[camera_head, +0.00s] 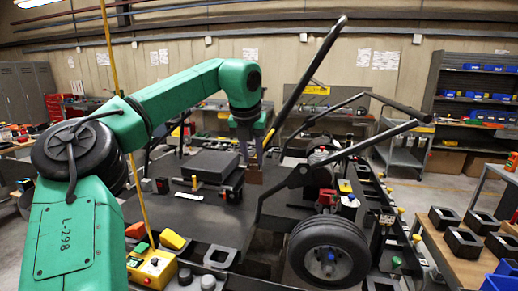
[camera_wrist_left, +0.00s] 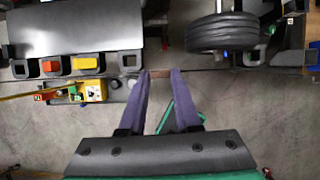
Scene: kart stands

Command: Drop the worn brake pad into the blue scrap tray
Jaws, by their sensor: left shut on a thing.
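My left gripper (camera_head: 254,158) hangs down over the dark kart stand in the head view. It is shut on a small brown block, which looks like the worn brake pad (camera_head: 254,176). A blue container, possibly the scrap tray (camera_head: 497,282), shows only in part at the bottom right corner of the head view. My right gripper is not in view.
A black wheel (camera_head: 328,252) and bent dark bars stand right of my left gripper. A yellow control box (camera_head: 152,268) is at the stand's near left. A wooden-topped table (camera_head: 462,262) with several black square blocks stands at the right. Shelves with blue bins (camera_head: 475,95) are behind.

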